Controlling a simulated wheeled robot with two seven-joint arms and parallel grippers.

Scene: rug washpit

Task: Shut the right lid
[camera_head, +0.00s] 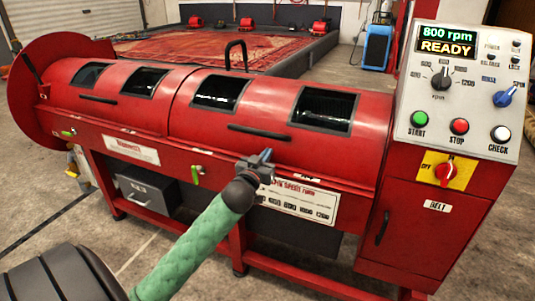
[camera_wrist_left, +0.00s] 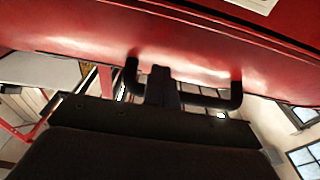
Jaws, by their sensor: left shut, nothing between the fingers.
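The right lid (camera_head: 265,105) is the red curved cover with two dark windows on the right half of the drum machine. It appears to lie down, flush with the drum and level with the left lid (camera_head: 115,82). Its black bar handle (camera_head: 258,131) is on the front. My left gripper (camera_head: 264,157) is shut and empty, just below and in front of this handle in the head view. In the left wrist view the closed fingers (camera_wrist_left: 160,82) overlap a black bar handle (camera_wrist_left: 215,98) under a red surface; I cannot tell whether they touch. My right gripper is out of view.
The control panel (camera_head: 465,90) stands at the right and reads 800 rpm and READY. Green-tipped latches (camera_head: 197,172) are on the machine's front. A grey drawer box (camera_head: 145,192) is below. A patterned rug (camera_head: 215,46) lies behind. Bare floor is in front.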

